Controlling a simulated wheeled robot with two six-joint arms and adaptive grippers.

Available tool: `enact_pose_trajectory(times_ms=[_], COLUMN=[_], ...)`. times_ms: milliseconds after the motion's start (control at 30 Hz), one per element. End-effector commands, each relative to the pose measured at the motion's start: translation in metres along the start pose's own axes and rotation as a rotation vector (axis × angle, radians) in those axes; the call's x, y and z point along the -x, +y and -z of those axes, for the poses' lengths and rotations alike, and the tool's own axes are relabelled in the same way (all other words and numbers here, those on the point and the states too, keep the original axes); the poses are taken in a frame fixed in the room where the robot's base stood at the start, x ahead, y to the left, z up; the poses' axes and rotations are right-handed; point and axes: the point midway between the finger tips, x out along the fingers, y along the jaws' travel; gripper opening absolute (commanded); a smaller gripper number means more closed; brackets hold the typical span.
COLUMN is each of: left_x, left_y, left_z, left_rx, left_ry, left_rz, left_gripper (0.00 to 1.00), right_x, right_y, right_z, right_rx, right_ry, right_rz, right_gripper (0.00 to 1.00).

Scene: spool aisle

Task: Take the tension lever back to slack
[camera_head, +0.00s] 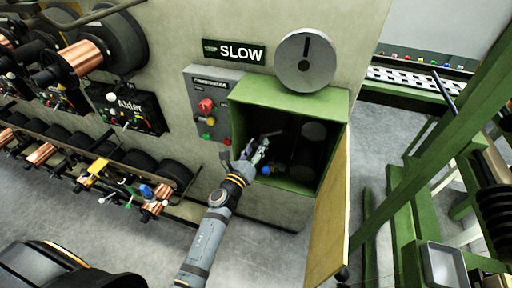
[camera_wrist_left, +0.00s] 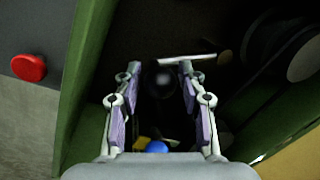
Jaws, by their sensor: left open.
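The open green cabinet (camera_head: 290,93) sits under the SLOW sign, with a dark inside. My left gripper (camera_head: 257,150) reaches into its left part, open. In the left wrist view its two fingers (camera_wrist_left: 160,103) stand apart on either side of a dark round knob (camera_wrist_left: 165,78), with no clear contact. A pale bar (camera_wrist_left: 187,58) lies just beyond the knob; it also shows in the head view (camera_head: 271,133). I cannot tell for sure which part is the tension lever, or its setting. A blue knob (camera_wrist_left: 157,147) shows low between the fingers. My right gripper is out of view.
A grey control box (camera_head: 216,82) with a red button (camera_head: 206,105) is left of the cabinet. The yellowish cabinet door (camera_head: 328,222) hangs open at right. A grey dial (camera_head: 305,61) stands above. Copper spools (camera_head: 80,60) line the left; green framing (camera_head: 420,165) is at right.

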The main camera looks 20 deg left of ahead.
Motion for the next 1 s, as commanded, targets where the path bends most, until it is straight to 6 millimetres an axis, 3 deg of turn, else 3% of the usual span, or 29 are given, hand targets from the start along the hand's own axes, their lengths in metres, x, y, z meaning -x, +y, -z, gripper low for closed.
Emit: enact_pose_trajectory(times_ms=[167,400,600,1000], left_x=[0.020,0.079,0.112,0.121], left_y=[0.001,0.001,0.000,0.000], left_z=[0.001,0.001,0.001,0.000], left_rx=[0.001,0.001,0.001,0.000], left_ry=[0.003,0.004,0.002,0.000], left_rz=[-0.001,-0.001,0.000,0.000], left_gripper=[0.40,0.40,0.40,0.40], right_x=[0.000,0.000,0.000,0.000], right_y=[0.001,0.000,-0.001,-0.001], right_z=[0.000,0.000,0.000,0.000], right_rx=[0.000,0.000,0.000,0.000], right_ry=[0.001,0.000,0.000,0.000], right_rz=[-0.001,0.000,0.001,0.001], right_gripper=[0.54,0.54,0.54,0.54])
